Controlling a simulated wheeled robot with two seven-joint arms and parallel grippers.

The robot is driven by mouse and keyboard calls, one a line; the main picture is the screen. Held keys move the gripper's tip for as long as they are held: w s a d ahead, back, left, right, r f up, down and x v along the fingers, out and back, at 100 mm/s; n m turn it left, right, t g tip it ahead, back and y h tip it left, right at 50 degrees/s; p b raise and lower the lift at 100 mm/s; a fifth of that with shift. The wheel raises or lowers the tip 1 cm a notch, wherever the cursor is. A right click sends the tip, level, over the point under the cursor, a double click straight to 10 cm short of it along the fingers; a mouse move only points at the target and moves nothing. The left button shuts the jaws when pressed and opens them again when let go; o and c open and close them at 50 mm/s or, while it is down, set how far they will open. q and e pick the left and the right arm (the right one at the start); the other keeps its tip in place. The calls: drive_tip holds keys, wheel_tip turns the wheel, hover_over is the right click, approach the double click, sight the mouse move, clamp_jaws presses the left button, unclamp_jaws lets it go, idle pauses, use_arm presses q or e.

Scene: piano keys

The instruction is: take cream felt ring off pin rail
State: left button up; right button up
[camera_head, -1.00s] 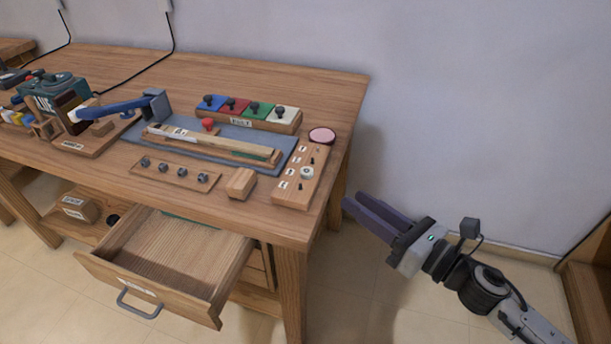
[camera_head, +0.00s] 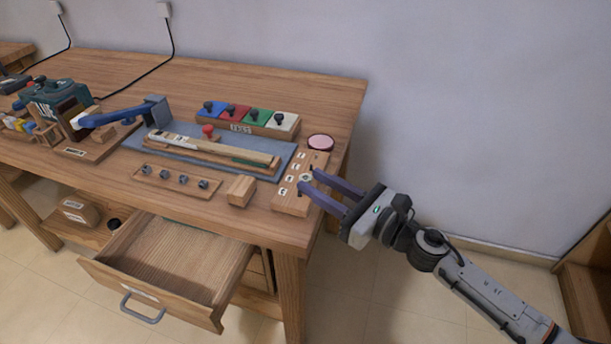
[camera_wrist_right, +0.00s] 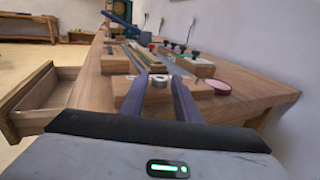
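The pin rail (camera_head: 287,203) is a wooden strip with white labels near the right end of the workbench. The cream felt ring (camera_head: 306,177) sits on the rail, small and pale, partly covered by my fingers in the head view. In the right wrist view the ring (camera_wrist_right: 159,80) lies between the fingertips. My right gripper (camera_head: 308,180) is open, with its two dark purple fingers reaching over the rail on either side of the ring. I cannot tell whether they touch it. My left gripper is in neither view.
A pink round pad (camera_head: 320,142) lies behind the rail. A wooden block (camera_head: 241,190) stands left of it, and a blue mat (camera_head: 290,152) with a long key lies behind. An open drawer (camera_head: 180,262) juts out in front. The floor on the right is free.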

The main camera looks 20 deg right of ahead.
drive_tip(key=shift+w+a, duration=0.25)
drive_tip(key=shift+w, duration=0.1)
drive_tip(key=shift+c, duration=0.4)
clamp_jaws()
